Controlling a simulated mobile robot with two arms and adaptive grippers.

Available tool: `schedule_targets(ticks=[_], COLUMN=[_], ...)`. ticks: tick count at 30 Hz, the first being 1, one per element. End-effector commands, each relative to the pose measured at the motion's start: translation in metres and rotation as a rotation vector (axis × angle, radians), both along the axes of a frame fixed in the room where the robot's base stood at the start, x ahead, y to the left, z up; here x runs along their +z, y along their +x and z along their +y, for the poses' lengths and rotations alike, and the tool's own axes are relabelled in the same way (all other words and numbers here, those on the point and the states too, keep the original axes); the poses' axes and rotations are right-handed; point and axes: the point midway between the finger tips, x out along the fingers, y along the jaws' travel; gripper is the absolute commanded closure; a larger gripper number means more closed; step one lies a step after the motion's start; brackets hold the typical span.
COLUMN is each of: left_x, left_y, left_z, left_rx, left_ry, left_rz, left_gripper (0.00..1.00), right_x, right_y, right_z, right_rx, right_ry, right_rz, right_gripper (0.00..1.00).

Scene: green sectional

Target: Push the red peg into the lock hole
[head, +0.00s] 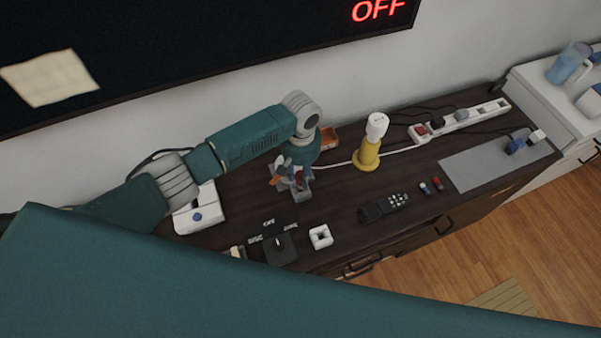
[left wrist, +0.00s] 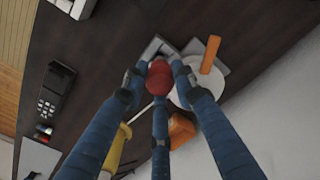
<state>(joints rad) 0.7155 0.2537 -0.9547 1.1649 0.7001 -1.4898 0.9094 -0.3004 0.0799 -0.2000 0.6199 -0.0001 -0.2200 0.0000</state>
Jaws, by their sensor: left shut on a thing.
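My left gripper (head: 290,173) reaches down over the dark cabinet top in the head view. In the left wrist view its fingers (left wrist: 159,72) are closed around the red peg (left wrist: 160,78), whose rounded end faces the camera. A grey lock piece (head: 302,193) sits right under the gripper. In the left wrist view, the grey piece (left wrist: 152,50) shows beyond the peg, beside a white round part with an orange bar (left wrist: 210,54). The lock hole is hidden behind the peg and fingers, so I cannot tell whether the peg is in it. My right gripper is out of view.
A yellow lamp (head: 367,156) stands right of the gripper, and an orange item (head: 328,138) lies behind it. A black remote (head: 383,207), a white square ring (head: 321,237) and a white box with a blue button (head: 198,211) lie around. A white cable runs behind.

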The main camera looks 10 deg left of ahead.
Motion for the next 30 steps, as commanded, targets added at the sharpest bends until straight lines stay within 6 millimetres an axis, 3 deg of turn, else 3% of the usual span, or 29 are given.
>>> schedule_targets(ticks=[30], left_x=[-0.026], left_y=[0.000], left_z=[-0.001], left_rx=[0.000], left_ry=[-0.001], left_rz=[0.000], left_gripper=[0.95], right_x=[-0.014], right_y=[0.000], right_z=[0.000], right_rx=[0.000], right_ry=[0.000], right_rz=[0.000], right_gripper=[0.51])
